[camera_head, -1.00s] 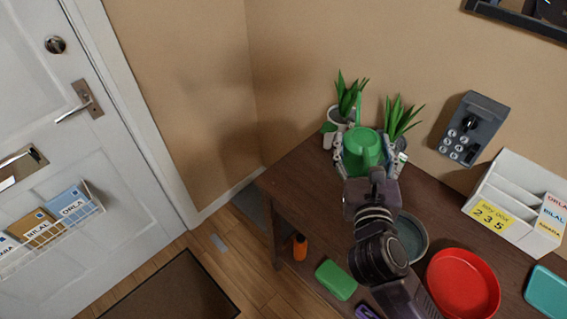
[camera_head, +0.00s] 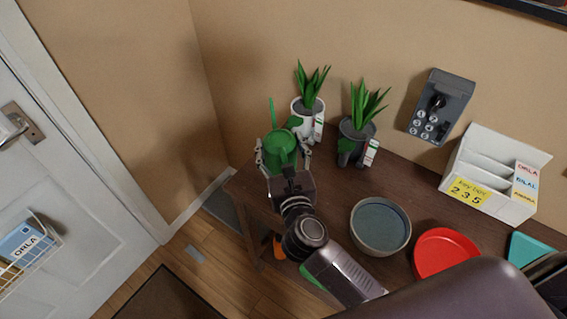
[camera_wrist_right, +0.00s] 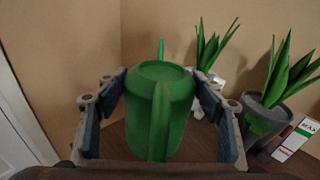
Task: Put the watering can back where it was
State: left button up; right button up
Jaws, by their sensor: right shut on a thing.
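The green watering can (camera_head: 281,150) is at the left end of the dark wooden table (camera_head: 330,190), in front of the plant in the white pot. My right gripper (camera_head: 283,158) is shut on it, with a finger on each side. In the right wrist view the can (camera_wrist_right: 160,110) stands upright between the fingers of the gripper (camera_wrist_right: 162,115). Its underside is hidden, so I cannot tell whether it touches the table. My left gripper is not seen; a dark rounded part of mine fills the lower right of the head view.
A plant in a white pot (camera_head: 299,104) and one in a grey pot (camera_head: 350,148) stand by the wall, with tags. A grey bowl (camera_head: 380,250), a red dish (camera_head: 445,252), a teal item (camera_head: 527,248) and a white letter rack (camera_head: 525,205) are to the right. A key box (camera_head: 440,105) hangs above.

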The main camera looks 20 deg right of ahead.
notch_tip(320, 180, down, 2)
jog(key=shift+w, duration=0.1)
jog(key=shift+w+d+f+b, duration=0.1)
jog(key=shift+f+b, duration=0.2)
jog(key=shift+f, duration=0.3)
notch_tip(320, 180, down, 4)
jog(key=shift+r+b, duration=0.25)
jog(key=shift+b, duration=0.35)
jog(key=shift+f, duration=0.25)
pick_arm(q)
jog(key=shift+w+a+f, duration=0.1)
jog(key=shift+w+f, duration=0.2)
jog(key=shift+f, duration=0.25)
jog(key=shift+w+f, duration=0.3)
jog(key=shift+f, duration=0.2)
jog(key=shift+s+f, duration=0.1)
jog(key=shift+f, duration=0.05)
pick_arm(e)
jog(key=shift+f, duration=0.1)
